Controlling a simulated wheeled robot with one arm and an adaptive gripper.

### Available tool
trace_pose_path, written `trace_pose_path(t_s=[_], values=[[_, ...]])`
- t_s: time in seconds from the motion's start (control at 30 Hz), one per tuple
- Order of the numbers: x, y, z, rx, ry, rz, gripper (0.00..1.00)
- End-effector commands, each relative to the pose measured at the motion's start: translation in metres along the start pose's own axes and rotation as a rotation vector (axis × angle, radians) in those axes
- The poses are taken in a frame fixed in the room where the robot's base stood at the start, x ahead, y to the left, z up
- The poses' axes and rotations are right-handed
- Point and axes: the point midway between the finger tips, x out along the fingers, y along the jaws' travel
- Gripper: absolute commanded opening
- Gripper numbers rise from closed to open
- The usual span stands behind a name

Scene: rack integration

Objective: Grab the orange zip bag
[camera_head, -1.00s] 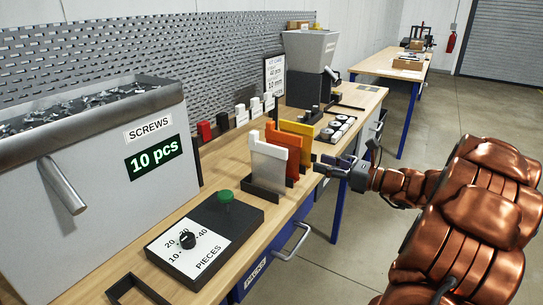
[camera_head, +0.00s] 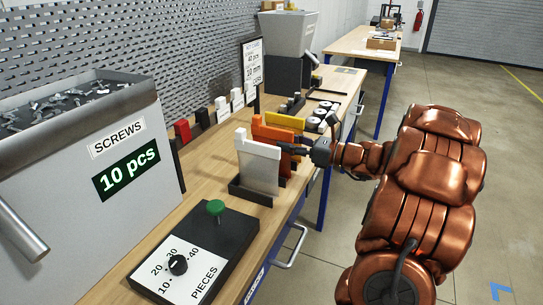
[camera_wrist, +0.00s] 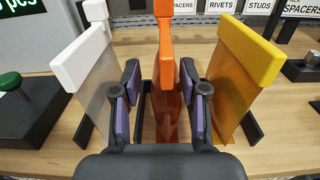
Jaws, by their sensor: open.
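The orange zip bag (camera_wrist: 166,70) stands upright in a dark holder on the bench, between a white bag (camera_wrist: 88,72) and a yellow bag (camera_wrist: 245,65). In the head view the orange bag (camera_head: 272,132) is partly hidden behind the white bag (camera_head: 258,165) and my gripper. My gripper (camera_wrist: 162,75) is open, with one purple-padded finger on each side of the orange bag. In the head view my gripper (camera_head: 290,149) reaches in from the right at the bag's height. Whether either finger touches the bag cannot be told.
A screws dispenser (camera_head: 120,135) stands at the left, with a piece-selector panel (camera_head: 195,255) in front of it. The white and yellow bags flank my fingers closely. Labelled bins and a grey hopper (camera_head: 288,35) are farther back.

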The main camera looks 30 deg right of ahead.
Motion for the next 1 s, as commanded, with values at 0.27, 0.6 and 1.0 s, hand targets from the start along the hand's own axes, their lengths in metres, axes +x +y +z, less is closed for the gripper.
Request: trace_pose_path(t_s=[0.27, 0.6, 1.0], values=[[0.022, -0.004, 0.006, -0.001, 0.001, -0.001, 0.43], [0.051, -0.007, 0.008, -0.001, -0.001, -0.004, 0.43], [0.052, -0.008, 0.007, -0.001, -0.001, -0.006, 0.28]])
